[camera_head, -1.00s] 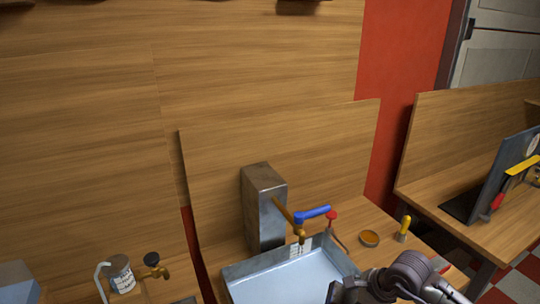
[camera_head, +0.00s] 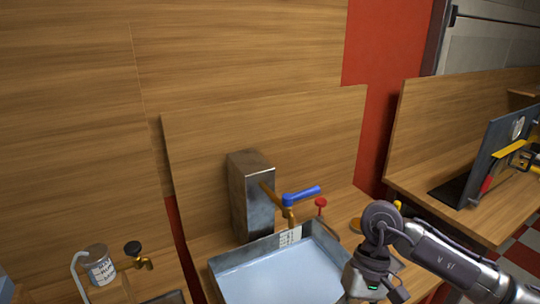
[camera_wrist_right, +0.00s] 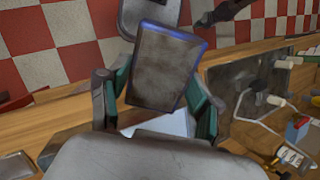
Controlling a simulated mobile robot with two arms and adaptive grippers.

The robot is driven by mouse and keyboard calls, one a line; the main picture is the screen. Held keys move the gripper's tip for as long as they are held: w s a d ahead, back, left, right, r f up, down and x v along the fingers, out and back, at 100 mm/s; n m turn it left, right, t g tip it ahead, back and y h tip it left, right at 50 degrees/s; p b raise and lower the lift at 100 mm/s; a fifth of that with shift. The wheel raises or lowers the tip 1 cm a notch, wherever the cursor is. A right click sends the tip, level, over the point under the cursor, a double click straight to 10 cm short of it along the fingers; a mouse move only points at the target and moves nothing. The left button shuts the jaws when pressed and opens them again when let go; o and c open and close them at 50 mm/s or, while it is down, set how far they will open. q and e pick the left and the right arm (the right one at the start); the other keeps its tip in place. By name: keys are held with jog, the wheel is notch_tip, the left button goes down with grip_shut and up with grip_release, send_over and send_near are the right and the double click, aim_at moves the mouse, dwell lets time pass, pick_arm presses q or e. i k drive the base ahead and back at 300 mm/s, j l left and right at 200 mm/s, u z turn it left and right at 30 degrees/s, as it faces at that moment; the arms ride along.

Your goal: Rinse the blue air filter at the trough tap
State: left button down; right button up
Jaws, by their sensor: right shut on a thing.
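The trough (camera_head: 225,281) is a shallow, pale tray at the bottom middle of the head view. The brass trough tap (camera_head: 268,190), with a blue lever (camera_head: 301,196), reaches out from a grey metal block over the trough's back edge. I see no water running. My right gripper (camera_wrist_right: 158,88) is shut on the blue air filter (camera_wrist_right: 165,66), a grey-faced panel with a blue rim, in the right wrist view. In the head view my right wrist is at the trough's right side; the filter cannot be made out there. My left gripper is out of view.
The grey metal block (camera_head: 250,190) stands behind the trough. A red-topped valve (camera_head: 320,204) is right of the tap. A labelled canister (camera_head: 99,266) and a second tap (camera_head: 136,256) stand left. Another bench with a dark panel (camera_head: 498,150) is at right.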

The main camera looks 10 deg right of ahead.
aim_at(288, 198)
jog(key=j+z, duration=0.15)
jog(key=z, duration=0.25)
jog(key=k+j+z, duration=0.1)
jog(key=z, duration=0.3)
jog(key=k+z, duration=0.15)
jog(key=z, duration=0.25)
jog(key=k+j, duration=0.2)
jog(key=k, duration=0.1)
